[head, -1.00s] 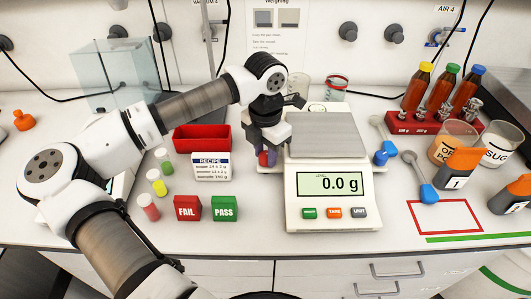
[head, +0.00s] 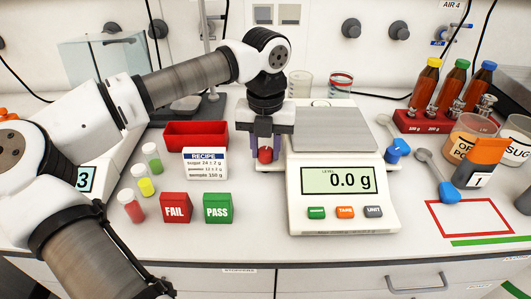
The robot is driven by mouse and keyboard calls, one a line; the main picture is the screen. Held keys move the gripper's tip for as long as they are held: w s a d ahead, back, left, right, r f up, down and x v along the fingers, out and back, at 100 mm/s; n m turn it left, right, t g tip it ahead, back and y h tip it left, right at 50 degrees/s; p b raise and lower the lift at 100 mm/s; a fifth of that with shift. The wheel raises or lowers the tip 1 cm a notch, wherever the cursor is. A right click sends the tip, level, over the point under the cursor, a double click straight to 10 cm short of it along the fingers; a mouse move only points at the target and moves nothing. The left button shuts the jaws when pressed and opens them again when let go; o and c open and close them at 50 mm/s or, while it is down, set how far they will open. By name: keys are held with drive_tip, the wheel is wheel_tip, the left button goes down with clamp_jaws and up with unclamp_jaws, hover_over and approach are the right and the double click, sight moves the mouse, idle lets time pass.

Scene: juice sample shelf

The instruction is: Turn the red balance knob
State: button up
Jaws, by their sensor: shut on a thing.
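The red balance knob (head: 265,155) is at the left side of the white balance (head: 343,213). My gripper (head: 265,152) points down over the knob with one finger on each side, and is shut on it. The knob's lower front shows between the fingertips; its top is hidden by the gripper. The balance display (head: 338,181) reads 0.0 g, and its grey pan (head: 335,130) is empty. A blue knob (head: 393,155) sits at the balance's right side.
A red tray (head: 196,134), a recipe card (head: 205,163), FAIL (head: 176,208) and PASS (head: 218,209) blocks and several small vials stand left of the balance. Scoops, bottles and beakers (head: 517,140) stand to the right. Glass beakers (head: 300,83) are behind.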

drive_tip(key=shift+n, duration=0.3)
drive_tip(key=o, duration=1)
drive_tip(key=shift+c, duration=0.2)
